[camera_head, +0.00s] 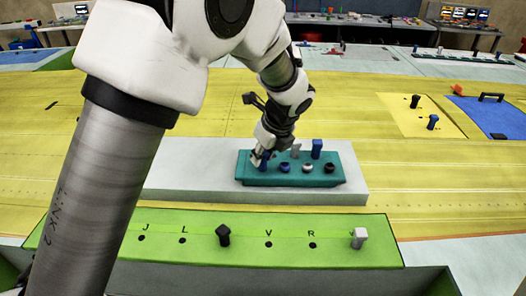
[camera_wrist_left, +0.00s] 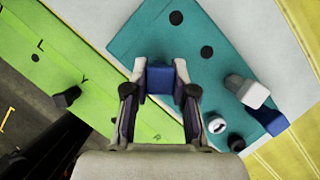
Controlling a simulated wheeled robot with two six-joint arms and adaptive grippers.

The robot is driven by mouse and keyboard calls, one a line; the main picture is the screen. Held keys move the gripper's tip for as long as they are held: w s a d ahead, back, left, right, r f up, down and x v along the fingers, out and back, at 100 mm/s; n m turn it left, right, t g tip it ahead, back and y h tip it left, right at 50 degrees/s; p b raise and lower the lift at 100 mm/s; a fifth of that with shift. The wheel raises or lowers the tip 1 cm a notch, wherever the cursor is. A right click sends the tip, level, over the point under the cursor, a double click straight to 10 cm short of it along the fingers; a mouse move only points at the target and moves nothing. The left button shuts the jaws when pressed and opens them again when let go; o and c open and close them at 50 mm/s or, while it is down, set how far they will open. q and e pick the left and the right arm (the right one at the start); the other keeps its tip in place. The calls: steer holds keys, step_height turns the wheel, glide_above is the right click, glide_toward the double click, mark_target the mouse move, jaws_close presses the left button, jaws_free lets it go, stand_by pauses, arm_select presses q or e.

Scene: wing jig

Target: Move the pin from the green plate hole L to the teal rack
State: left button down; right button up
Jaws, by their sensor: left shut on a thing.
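The green plate (camera_head: 200,262) lies in front, and its hole L (camera_head: 183,241) is empty. The teal rack (camera_head: 290,181) stands behind it on a pale slab. My left gripper (camera_head: 262,158) is over the left end of the rack, pointing down. It is shut on a blue pin (camera_wrist_left: 160,79), whose blue head shows between the fingers in the wrist view. Whether the pin's lower end is in a rack hole is hidden. A grey pin (camera_head: 295,150) and another blue pin (camera_head: 317,149) stand upright in the rack's back row. My right gripper is not in view.
Low blue, white and black round pieces line the rack's front row. A black pin (camera_head: 223,235) and a white pin (camera_head: 359,238) stand on the green plate. Two dark rack holes (camera_wrist_left: 206,51) show empty in the wrist view. A blue mat (camera_head: 490,115) lies far right.

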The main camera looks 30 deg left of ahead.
arm_select(q)
steer(key=shift+f, duration=0.3)
steer(key=c, duration=0.9)
jaws_free()
steer(key=shift+r, duration=0.1)
steer(key=v, duration=1.1)
steer(key=shift+d+r, duration=0.15)
steer(key=shift+r, duration=0.25)
